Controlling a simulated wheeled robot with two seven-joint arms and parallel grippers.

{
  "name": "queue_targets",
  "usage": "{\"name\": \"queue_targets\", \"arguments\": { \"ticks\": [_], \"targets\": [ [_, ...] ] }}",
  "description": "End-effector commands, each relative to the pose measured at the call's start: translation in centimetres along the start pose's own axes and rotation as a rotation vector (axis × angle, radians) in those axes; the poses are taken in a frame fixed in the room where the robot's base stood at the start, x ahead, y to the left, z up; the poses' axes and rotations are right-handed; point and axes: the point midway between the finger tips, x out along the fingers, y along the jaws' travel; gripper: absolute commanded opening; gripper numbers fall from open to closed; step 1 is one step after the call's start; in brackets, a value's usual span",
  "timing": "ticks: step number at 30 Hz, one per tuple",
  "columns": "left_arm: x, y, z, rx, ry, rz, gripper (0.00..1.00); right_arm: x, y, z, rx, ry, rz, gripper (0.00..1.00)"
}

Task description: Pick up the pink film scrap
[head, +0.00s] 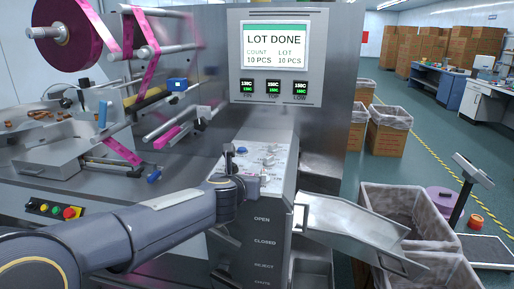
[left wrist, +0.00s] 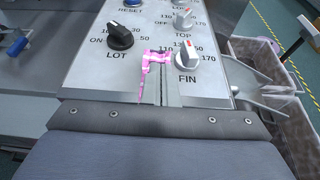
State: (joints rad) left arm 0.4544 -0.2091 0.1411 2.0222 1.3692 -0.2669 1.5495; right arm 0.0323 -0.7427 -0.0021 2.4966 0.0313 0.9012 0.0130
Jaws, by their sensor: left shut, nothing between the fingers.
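The pink film scrap (left wrist: 152,60) is a small, crooked, shiny strip on the sloped control panel (left wrist: 98,72), between the black LOT knob (left wrist: 119,36) and the white FIN knob (left wrist: 187,54). One thin tail hangs down to the left. My left gripper (left wrist: 162,68) is shut, with its narrow grey fingers at the scrap and partly over it. The scrap is not between the fingers; I cannot tell whether they touch it. In the head view my left gripper (head: 252,184) is over the panel's near part. My right gripper is not in view.
More knobs stand close by, including the TOP knob (left wrist: 183,18) and a blue-topped one (head: 242,151). A metal chute (head: 352,222) slopes down right to a lined bin (head: 395,200). The screen (head: 274,46) reads LOT DONE. Pink film (head: 75,28) runs on rollers at left.

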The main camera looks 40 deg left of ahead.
Motion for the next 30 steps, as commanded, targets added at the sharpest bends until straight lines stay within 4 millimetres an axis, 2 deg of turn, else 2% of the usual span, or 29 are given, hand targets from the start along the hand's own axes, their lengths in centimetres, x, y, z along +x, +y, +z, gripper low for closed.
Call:
{"name": "queue_targets", "arguments": {
  "ticks": [1,9,21,26,30],
  "targets": [
    [-0.2,0.0,0.7,0.000,0.002,0.000,0.00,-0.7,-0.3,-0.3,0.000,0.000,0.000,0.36],
    [0.2,0.6,0.8,0.001,0.001,-0.001,0.00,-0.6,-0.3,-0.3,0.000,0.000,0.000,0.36],
    [-8.1,0.6,-1.8,0.001,-0.005,-0.002,0.00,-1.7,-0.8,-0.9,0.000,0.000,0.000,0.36],
    [-10.1,0.6,-2.6,0.001,-0.004,-0.002,0.00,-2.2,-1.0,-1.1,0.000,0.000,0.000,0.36],
    [-10.6,-0.1,-2.2,0.056,-0.018,-0.030,0.16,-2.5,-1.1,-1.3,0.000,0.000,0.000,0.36]
  ]
}}
